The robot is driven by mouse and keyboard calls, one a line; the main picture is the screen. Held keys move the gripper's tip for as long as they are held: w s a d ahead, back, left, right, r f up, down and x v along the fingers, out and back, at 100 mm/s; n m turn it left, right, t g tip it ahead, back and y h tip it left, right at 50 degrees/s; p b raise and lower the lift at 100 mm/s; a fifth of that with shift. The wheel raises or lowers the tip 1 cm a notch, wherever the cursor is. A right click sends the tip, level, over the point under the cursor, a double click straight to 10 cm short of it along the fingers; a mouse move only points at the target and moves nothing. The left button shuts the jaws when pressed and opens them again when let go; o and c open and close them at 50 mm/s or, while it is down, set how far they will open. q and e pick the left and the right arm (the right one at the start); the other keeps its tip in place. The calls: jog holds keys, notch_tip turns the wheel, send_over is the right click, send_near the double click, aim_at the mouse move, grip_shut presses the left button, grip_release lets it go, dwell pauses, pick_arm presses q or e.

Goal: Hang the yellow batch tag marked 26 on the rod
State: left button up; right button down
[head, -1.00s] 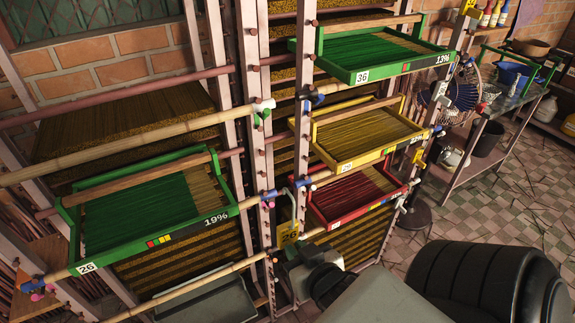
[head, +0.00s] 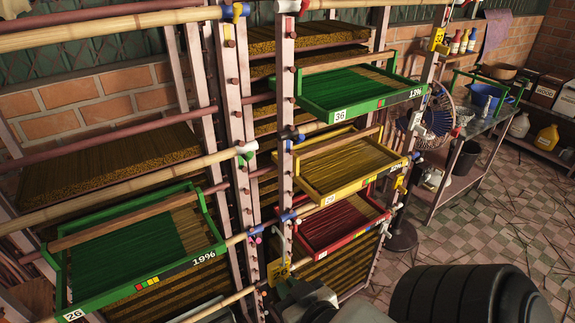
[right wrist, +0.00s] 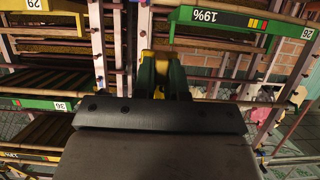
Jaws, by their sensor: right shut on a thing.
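The yellow batch tag (head: 278,270) hangs at the rack's middle post in the head view, low and just left of my right gripper (head: 300,290); its number is too small to read now. In the right wrist view my right gripper (right wrist: 162,85) is shut on the tag (right wrist: 147,65), a yellow strip of which shows beside the fingers. A bamboo rod (head: 215,302) runs to the post near the tag; I cannot tell whether the tag touches it. A green tray marked 26 (head: 75,280) rests on the rack at left. My left gripper is not in view.
A green tray marked 36 (head: 345,112), a yellow tray (head: 340,185) and a red tray (head: 325,245) sit on the rack right of the post. Pegs and coloured clips stick out from the posts. A side table (head: 480,130) stands at right, with open tiled floor before it.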

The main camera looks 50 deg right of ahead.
jog(key=s+a+p, duration=0.1)
jog(key=s+a, duration=0.1)
jog(key=s, duration=0.6)
jog(key=shift+p, duration=0.4)
dwell(0.5)
jog(key=w+a+f+n+y+b, duration=0.1)
jog(key=w+a+f+b, duration=0.1)
jog(key=w+b, duration=0.3)
jog(key=w+a+f+n+y+b, duration=0.1)
jog(key=w+a+f+y+b, duration=0.1)
jog(key=w, duration=0.8)
jog(key=a+f+b, duration=0.1)
jog(key=a+b, duration=0.1)
jog(key=b, duration=0.1)
jog(key=shift+w+n+t+b, duration=0.15)
jog(key=shift+n+t+b, duration=0.15)
